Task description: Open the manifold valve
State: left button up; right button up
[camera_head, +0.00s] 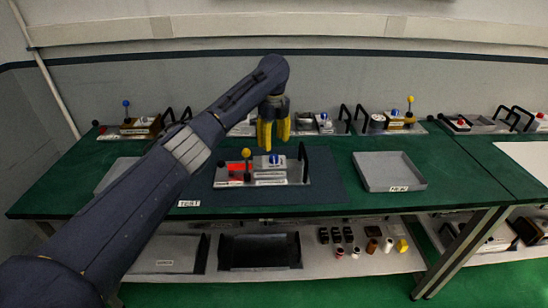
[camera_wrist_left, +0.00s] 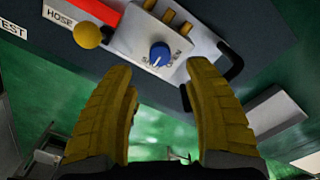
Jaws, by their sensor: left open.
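A grey device plate (camera_head: 262,180) lies on the dark mat in the middle of the table. It carries a lever with a yellow ball (camera_head: 246,154), a red block (camera_head: 236,168) and a blue knob (camera_head: 274,160). The wrist view shows the blue knob (camera_wrist_left: 160,54) with a white pointer, and the yellow ball (camera_wrist_left: 88,36) by the "HOSE" label. I cannot read which part is named the manifold valve. My left gripper (camera_head: 274,142) is open and empty, with its yellow fingers pointing down above the plate, apart from the knob. My right gripper is out of view.
A black handle (camera_head: 304,162) rises at the plate's right end. An empty grey tray (camera_head: 388,172) lies to the right, and another tray is partly hidden behind my left arm. Similar devices line the table's back. A lower shelf holds a black tray (camera_head: 260,251) and small parts.

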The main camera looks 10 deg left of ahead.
aim_at(274, 157)
pick_arm(q)
jog(key=shift+f, duration=3.55)
grip_shut()
